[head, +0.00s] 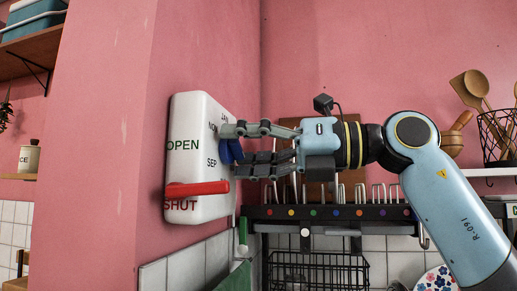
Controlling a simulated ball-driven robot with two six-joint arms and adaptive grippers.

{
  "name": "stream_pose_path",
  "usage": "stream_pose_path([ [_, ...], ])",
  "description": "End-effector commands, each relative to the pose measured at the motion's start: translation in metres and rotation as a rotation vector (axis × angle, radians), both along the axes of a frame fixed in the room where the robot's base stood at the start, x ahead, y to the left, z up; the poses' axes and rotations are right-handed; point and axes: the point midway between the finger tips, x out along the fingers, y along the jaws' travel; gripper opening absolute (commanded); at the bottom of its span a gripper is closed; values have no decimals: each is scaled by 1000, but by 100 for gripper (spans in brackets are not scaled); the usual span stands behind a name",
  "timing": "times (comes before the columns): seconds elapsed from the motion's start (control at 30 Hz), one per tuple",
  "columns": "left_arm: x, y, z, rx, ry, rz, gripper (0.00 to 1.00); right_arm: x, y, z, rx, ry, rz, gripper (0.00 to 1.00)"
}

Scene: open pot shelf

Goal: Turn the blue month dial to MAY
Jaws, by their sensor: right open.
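The blue month dial (228,151) is on the right-hand face of a white box (187,118) on the pink wall. Month words show around it, with NOV, SEP and part of another word near the top readable. MAY is not in sight, and the dial's pointing direction is hidden. My right gripper (232,151) comes in from the right, open, its two fingers above and below the dial. I cannot tell whether they touch it. A red lever (197,188) on the box's front lies by the word SHUT, below OPEN. My left gripper is not in view.
A black rack (330,213) with coloured dots and hanging utensils runs below my right gripper. A wire basket (497,135) with wooden spoons stands at the right. A green-handled tool (243,236) hangs just below the box.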

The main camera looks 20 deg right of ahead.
Motion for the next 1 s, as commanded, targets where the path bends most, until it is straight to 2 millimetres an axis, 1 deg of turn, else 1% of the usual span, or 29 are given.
stream_pose_path([
  [0.17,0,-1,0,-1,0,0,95,-8,-14,-1,-7,0,-5,62],
  [0.4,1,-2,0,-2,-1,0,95,-25,-39,-2,-9,3,-4,62],
  [0.53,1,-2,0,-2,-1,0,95,-32,-49,-3,-9,1,-1,62],
  [0.7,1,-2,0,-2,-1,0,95,-38,-57,-1,-5,0,-1,62],
  [1.0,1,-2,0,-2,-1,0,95,-40,-61,0,1,1,-1,62],
])
